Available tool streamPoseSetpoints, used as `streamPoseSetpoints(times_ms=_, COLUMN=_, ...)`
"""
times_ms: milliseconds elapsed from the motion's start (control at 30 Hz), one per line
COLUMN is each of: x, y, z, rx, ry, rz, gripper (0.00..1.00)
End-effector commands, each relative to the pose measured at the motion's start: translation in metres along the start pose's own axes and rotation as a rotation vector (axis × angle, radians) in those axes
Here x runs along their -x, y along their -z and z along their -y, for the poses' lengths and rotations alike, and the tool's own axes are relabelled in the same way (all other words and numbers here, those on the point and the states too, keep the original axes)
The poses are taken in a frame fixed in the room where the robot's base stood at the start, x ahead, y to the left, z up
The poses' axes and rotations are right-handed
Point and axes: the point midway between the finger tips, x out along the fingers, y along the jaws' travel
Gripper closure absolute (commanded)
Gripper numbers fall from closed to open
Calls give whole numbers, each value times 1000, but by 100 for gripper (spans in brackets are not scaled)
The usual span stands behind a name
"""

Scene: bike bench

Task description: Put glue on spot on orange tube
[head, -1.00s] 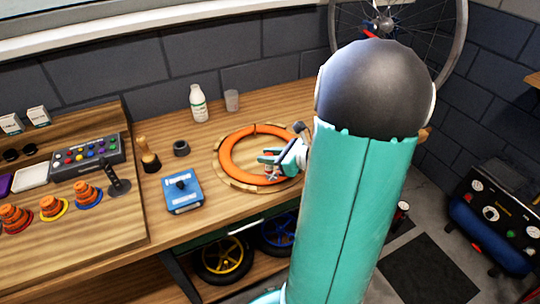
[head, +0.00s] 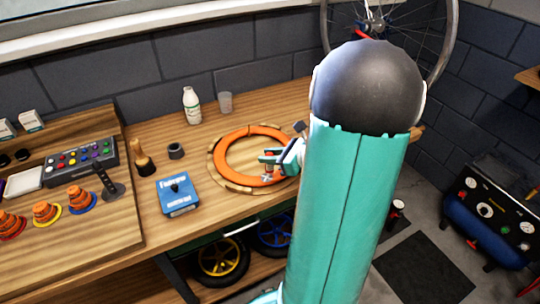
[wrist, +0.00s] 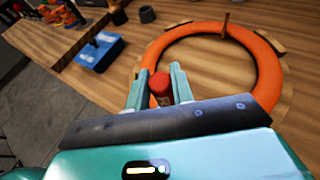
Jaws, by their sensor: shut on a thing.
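The orange tube (head: 232,140) lies as a ring on a round wooden holder on the bench; it also shows in the wrist view (wrist: 268,65). My gripper (head: 268,158) is over the near right part of the ring. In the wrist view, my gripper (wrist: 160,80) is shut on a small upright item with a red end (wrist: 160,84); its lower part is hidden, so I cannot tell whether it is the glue. A pale star-like shape (head: 267,177) shows just under the fingers. No glue spot can be made out on the tube.
A blue box (head: 178,194) stands left of the ring. A white bottle (head: 191,105) and a clear cup (head: 225,102) stand behind it. A dark round item (head: 176,150) and a wooden-handled tool (head: 142,160) are to the left. A thin brown upright (wrist: 225,25) rises at the ring.

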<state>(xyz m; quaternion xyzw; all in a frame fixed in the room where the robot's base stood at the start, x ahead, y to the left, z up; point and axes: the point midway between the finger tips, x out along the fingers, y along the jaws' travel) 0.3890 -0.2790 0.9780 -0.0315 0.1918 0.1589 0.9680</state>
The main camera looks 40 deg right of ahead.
Motion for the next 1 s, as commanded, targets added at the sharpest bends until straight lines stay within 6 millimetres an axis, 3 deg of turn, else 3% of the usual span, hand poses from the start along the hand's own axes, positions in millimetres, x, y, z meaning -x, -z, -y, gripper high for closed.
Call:
streamPoseSetpoints(times_ms=533, x=-13, y=-4, z=-14, rx=0, ry=-1, rz=0, gripper=98)
streamPoseSetpoints(times_ms=1000, x=-11, y=-3, z=-12, rx=-1, ry=-2, rz=-1, gripper=98)
